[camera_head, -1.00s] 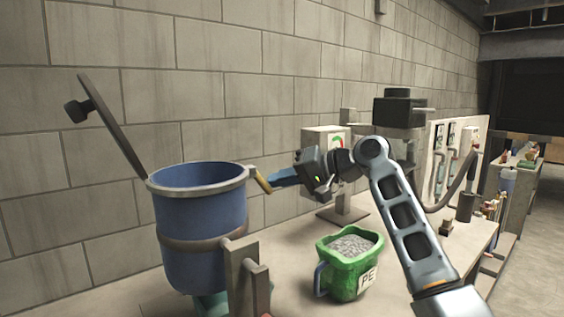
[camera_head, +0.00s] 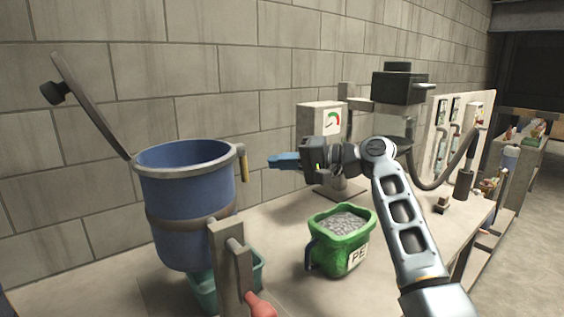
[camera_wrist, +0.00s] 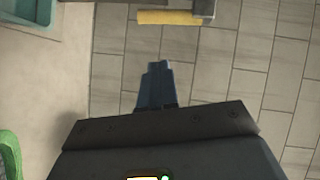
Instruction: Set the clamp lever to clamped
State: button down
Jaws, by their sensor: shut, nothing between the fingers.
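A blue tub (camera_head: 187,190) with a grey rim stands at the left, its dark lid (camera_head: 92,105) tilted open. A short yellow lever handle (camera_head: 242,162), which looks like the clamp lever, stands nearly upright against the right side of the rim. In the wrist view the yellow handle (camera_wrist: 168,17) lies across the top, joined to a grey block. My gripper (camera_head: 271,160) is shut and empty, its blue fingers pointing left at the handle with a small gap between. In the wrist view the fingertips (camera_wrist: 158,66) are below the handle, apart from it.
A green jug of grey pellets (camera_head: 340,242) stands on the bench below my arm. A grey bracket (camera_head: 231,266) with a red-handled part (camera_head: 260,304) is in front of the tub. A teal bin (camera_head: 203,291) sits under it. A gauge box (camera_head: 321,121) stands behind my gripper.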

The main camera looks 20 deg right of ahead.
jog(key=f+b+v, duration=0.1)
jog(key=b+v, duration=0.1)
jog(key=v, duration=0.8)
jog(key=shift+d, duration=0.4)
jog(key=shift+d, duration=0.1)
